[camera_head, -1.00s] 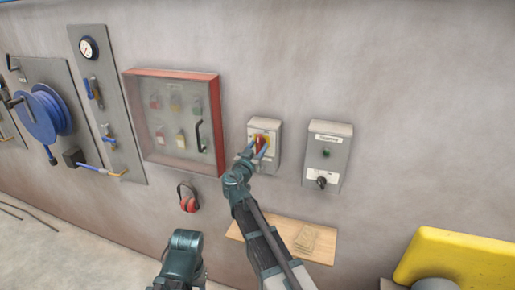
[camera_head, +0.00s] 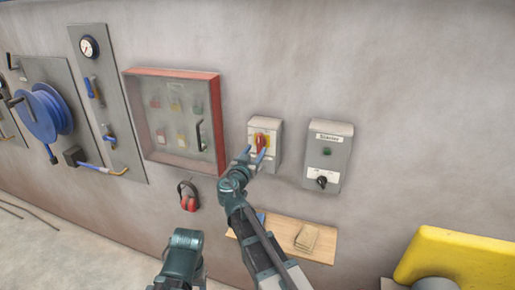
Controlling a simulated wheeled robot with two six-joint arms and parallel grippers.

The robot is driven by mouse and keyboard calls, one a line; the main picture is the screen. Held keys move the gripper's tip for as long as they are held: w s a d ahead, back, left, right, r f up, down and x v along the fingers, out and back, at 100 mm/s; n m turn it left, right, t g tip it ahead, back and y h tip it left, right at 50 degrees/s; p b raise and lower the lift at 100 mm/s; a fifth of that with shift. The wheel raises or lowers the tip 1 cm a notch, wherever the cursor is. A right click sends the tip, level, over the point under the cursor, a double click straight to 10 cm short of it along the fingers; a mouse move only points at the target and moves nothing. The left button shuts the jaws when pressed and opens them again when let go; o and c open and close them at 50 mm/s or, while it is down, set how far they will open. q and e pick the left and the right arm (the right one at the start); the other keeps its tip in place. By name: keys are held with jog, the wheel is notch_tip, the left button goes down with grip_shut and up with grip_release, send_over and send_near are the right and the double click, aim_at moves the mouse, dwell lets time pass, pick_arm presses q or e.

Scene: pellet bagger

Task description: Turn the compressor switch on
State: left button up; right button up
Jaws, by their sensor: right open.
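The handle appears about upright. Whether a fingertip touches the box cannot be told. A second grey box (camera_head: 335,157) to the right has a label too small to read, a dark green lamp (camera_head: 327,152) and a black knob (camera_head: 322,181). My left gripper is not in view; only part of that arm shows.
A red-framed cabinet (camera_head: 172,73) with a black handle hangs to the left. Red ear defenders (camera_head: 188,196) hang below it. A wooden shelf (camera_head: 318,250) holds a tan stack (camera_head: 307,238). A yellow object (camera_head: 455,260) fills the lower right corner.

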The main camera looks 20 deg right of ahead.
jog(key=v, duration=1)
jog(key=shift+s, duration=0.2)
jog(key=shift+a, duration=0.1)
jog(key=s+d+f+n+g+y, duration=0.1)
jog(key=s+d+f+g+y, duration=0.1)
jog(key=s+d+f+g, duration=0.5)
jog(key=s+d+f+n+g+y, duration=0.15)
jog(key=s+f+g, duration=0.3)
jog(key=f, duration=0.65)
jog(key=s+a+f+n+g+y+b, duration=0.2)
jog(key=s+a+f+n+b, duration=0.2)
jog(key=s+a+f+b, duration=0.1)
jog(key=s+a+f+n+g+y+b, duration=0.1)
jog(key=s+a+f+n+y+b, duration=0.2)
jog(key=s+a+f, duration=0.5)
jog(key=a+f+n+b, duration=0.1)
jog(key=a+b, duration=0.1)
jog(key=a, duration=0.2)
jog(key=shift+a+g, duration=0.2)
jog(key=shift+g, duration=0.15)
jog(key=shift+s+f, duration=0.1)
jog(key=shift+f, duration=0.05)
